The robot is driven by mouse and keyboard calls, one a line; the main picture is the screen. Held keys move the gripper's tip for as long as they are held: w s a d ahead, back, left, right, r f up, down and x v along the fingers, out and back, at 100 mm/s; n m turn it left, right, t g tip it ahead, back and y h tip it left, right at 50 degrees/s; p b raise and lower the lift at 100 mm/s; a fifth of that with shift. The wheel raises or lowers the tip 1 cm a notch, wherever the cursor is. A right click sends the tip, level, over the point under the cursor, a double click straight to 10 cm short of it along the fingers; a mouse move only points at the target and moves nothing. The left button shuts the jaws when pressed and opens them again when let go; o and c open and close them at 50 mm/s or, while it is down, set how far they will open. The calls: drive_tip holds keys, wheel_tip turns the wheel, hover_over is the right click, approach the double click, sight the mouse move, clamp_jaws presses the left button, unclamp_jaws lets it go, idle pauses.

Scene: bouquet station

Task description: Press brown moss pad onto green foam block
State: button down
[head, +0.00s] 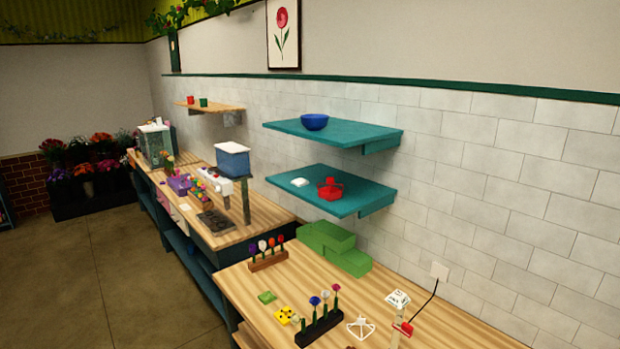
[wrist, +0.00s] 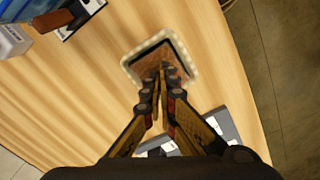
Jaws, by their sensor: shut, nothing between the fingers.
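In the wrist view, my gripper (wrist: 160,72) is shut and empty, its fingertips together over a flat square piece (wrist: 134,66) on a wooden surface. The piece has a pale bumpy rim, a dark inner edge and a brown middle; I cannot tell if it is the brown moss pad. Whether the fingertips touch it is unclear. In the head view, several green blocks (head: 347,259) sit stacked against the wall on the near counter. A small flat green piece (head: 267,297) lies nearer the counter's front edge. My gripper does not show in the head view.
In the wrist view, a blue object (wrist: 20,10) and a pale box (wrist: 12,40) stand upper left.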

drive_tip(key=shift+s+a+f, duration=0.1)
drive_tip(key=shift+f, duration=0.3)
idle(1.4)
drive_tip(key=shift+r, duration=0.1)
drive_tip(key=shift+r+p, duration=2.3)
drive_tip(key=shift+r, duration=1.2)
